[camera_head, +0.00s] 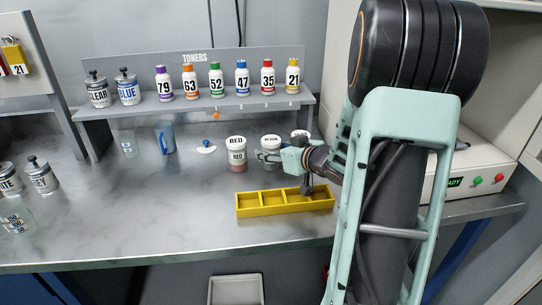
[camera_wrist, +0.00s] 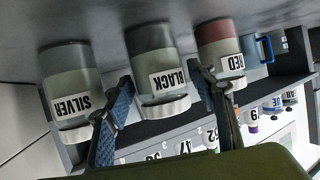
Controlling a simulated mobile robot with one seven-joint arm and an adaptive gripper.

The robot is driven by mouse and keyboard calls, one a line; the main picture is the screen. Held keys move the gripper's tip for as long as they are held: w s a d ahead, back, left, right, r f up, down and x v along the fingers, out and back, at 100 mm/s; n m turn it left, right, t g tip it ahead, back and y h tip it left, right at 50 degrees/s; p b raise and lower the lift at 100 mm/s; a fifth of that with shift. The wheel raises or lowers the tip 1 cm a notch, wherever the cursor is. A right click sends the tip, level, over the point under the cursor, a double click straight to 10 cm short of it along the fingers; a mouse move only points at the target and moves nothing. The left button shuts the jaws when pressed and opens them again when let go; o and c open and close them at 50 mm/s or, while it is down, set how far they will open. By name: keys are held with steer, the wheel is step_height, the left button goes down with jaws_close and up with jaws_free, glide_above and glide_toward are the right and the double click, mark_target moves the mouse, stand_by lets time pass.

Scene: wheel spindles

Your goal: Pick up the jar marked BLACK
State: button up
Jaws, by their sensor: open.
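The jar marked BLACK (camera_head: 271,141) stands on the metal bench, with a white lid and a dark lower part, partly hidden behind my gripper in the head view. In the wrist view, which is upside down, the BLACK jar (camera_wrist: 153,40) shows between the two fingers. My gripper (camera_head: 266,157) is open, with its fingers pointing toward that jar. In the wrist view, my gripper (camera_wrist: 163,88) has one blue-padded finger on each side of the jar's lower picture area. I cannot tell whether either finger touches it.
The RED jar (camera_head: 237,154) stands close left of it; the SILVER jar (camera_wrist: 70,85) stands close on the other side. A yellow divided tray (camera_head: 285,212) lies in front. A toner shelf (camera_head: 205,106) with several bottles stands behind.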

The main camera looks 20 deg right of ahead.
steer(key=shift+w+f, duration=0.25)
steer(key=shift+w, duration=0.25)
steer(key=c, duration=1)
steer(key=shift+r, duration=0.1)
steer(key=shift+c, duration=0.6)
steer(key=shift+r, duration=0.1)
